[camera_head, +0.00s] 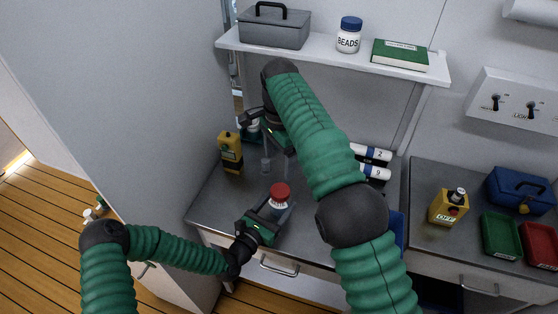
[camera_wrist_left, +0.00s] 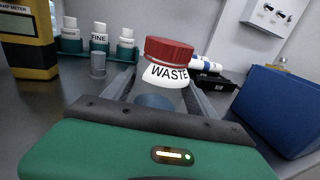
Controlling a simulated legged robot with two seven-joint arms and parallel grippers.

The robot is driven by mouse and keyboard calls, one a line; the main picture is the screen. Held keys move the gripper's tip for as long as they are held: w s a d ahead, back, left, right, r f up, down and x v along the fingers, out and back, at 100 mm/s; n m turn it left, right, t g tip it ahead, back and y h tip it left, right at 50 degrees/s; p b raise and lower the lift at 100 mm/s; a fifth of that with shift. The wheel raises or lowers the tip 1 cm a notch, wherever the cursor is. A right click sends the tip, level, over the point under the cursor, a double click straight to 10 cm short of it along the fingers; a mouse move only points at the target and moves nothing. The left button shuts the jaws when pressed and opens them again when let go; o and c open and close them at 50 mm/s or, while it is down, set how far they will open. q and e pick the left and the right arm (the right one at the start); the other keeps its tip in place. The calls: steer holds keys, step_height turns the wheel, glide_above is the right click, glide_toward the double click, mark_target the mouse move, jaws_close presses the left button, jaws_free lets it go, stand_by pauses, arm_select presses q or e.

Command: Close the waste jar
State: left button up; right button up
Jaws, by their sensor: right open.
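In the left wrist view, the jar (camera_wrist_left: 168,76) shows the word WASTE below the red lid (camera_wrist_left: 170,49). My left gripper (camera_head: 272,208) has its fingers on both sides of the jar body, low on it, and appears shut on it. My right gripper (camera_head: 274,152) is open and empty, pointing down behind the jar, partly hidden by its own arm.
A yellow meter (camera_head: 231,152) stands at the back left. White rolls (camera_head: 372,163) and a blue bin (camera_wrist_left: 285,105) are to the right. A shelf (camera_head: 338,61) hangs above.

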arm_select(q)
steer(key=o, duration=0.4)
steer(key=shift+o, duration=0.2)
steer(key=b+v, duration=0.2)
steer(key=v, duration=1.4)
steer(key=shift+s+a+b, duration=0.3)
